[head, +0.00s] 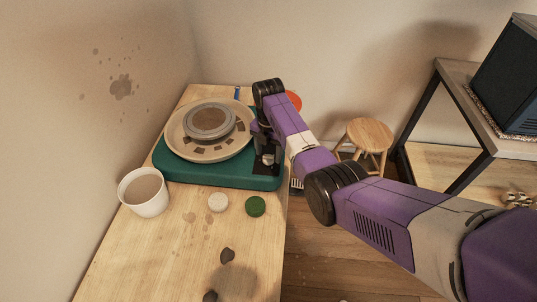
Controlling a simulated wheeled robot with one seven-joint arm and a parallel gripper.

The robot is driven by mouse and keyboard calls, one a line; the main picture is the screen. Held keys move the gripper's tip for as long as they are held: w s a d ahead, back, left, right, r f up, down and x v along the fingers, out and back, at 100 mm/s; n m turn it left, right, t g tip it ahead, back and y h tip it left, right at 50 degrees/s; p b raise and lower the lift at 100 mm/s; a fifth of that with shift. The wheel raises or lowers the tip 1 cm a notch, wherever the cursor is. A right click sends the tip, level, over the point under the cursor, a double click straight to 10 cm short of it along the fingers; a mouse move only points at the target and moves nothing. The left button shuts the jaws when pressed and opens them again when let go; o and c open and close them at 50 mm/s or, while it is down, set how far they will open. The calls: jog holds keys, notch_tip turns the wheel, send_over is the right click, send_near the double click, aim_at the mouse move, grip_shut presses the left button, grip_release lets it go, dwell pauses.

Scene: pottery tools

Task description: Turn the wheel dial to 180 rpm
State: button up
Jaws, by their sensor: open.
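The pottery wheel (215,176) has a green base and sits on the wooden table. Its round pan (176,135) holds a grey wheel head (212,120). A dark panel (267,171) is at the right front corner of the base. A small pale metallic knob (268,158), which looks like the wheel dial, stands on it. My gripper (265,149) is open and points down right at the knob. The fingers are dark and small here, so I cannot tell whether they touch the knob. Dial markings and any rpm reading are not legible.
A white cup (145,194) with brownish contents stands left of the wheel. A white disc (218,202) and a green disc (255,206) lie in front. Dark clay bits (227,255) lie nearer. A stool (366,136) and a shelf (450,115) stand right, beyond the table edge.

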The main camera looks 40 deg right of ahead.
jog(key=shift+f, duration=0.75)
grip_shut()
